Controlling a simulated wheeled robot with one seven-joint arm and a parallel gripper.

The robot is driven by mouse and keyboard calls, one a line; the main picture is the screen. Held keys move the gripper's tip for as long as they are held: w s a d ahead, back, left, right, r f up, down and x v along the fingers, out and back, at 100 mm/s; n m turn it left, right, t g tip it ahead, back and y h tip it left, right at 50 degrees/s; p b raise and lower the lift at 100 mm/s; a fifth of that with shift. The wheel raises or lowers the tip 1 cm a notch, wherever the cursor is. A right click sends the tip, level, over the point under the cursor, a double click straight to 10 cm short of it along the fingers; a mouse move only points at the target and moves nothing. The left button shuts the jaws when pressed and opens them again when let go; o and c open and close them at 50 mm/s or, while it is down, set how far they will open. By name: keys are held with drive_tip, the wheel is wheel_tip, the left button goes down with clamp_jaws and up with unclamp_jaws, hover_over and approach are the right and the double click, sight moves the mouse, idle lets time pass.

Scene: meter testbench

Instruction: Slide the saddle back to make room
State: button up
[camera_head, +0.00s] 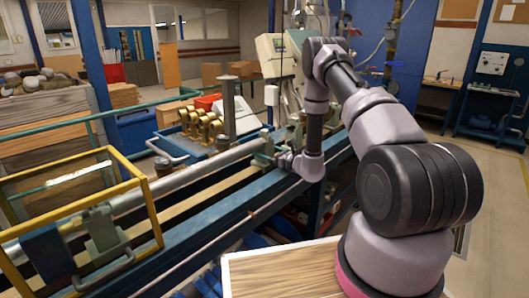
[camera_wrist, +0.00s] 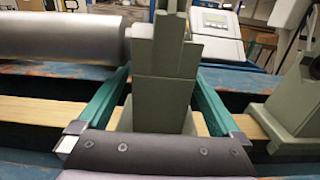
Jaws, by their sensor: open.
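The saddle (camera_wrist: 163,95) is a grey-green upright block with a stepped top, standing on the bench rails in the middle of the wrist view. My gripper (camera_wrist: 161,78) is open, with one teal finger on each side of the saddle's lower body. I cannot tell whether either finger touches it. A thick grey pipe (camera_wrist: 60,45) ends close to the saddle's left side. In the head view my gripper (camera_head: 284,160) is low over the bench at the pipe's right end, and its fingertips are hard to make out there.
Another grey-green fixture (camera_wrist: 292,105) stands on the rails to the right, with a stretch of bare rail before it. A meter cabinet with a display (camera_wrist: 215,25) is behind. In the head view a yellow frame (camera_head: 155,205) stands at the left and brass fittings (camera_head: 200,125) lie behind the pipe.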

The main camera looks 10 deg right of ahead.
drive_tip(key=v, duration=1)
drive_tip(key=shift+s+d, duration=0.15)
drive_tip(key=shift+s, duration=0.1)
drive_tip(key=s+a+r+n+g+y, duration=0.35)
drive_tip(key=a+r+n+g, duration=0.2)
drive_tip(key=r, duration=0.45)
drive_tip(key=s+a+r+n+g+y, duration=0.2)
drive_tip(key=s+a+r+n+g, duration=0.3)
drive_tip(key=r, duration=0.5)
drive_tip(key=s+r+n+g+h, duration=0.2)
drive_tip(key=s+r+n+h, duration=0.25)
drive_tip(key=s, duration=0.35)
drive_tip(key=s+r+n+g+h, duration=0.1)
drive_tip(key=s+r+n+h, duration=0.2)
drive_tip(key=s+r+n, duration=0.4)
drive_tip(key=s+d+r+n+t+h, duration=0.2)
drive_tip(key=s+d+r+t+h, duration=0.4)
drive_tip(key=s+d, duration=0.2)
drive_tip(key=shift+d+r+n+h, duration=0.2)
drive_tip(key=shift+d+n+h, duration=0.1)
drive_tip(key=shift+d, duration=0.2)
